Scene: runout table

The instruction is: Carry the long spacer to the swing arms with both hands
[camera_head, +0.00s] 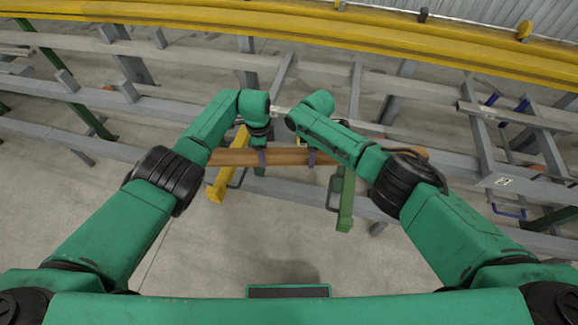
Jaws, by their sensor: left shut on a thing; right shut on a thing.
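The long spacer (286,157) is a brown wooden bar lying level across the middle of the view. My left gripper (262,157) is shut on it left of the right gripper. My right gripper (312,158) is shut on it nearer its right end, and my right forearm hides part of that end. A yellow swing arm (219,184) shows at the spacer's left end, and a green swing arm (346,205) at its right end. The spacer overlaps both in the picture; I cannot tell whether it touches them.
Grey steel rails (100,99) of the runout table run across behind and beside the spacer. A yellow beam (330,33) crosses the far side. A grey frame with blue handles (508,211) stands at the right. Bare concrete floor (270,235) lies between my arms.

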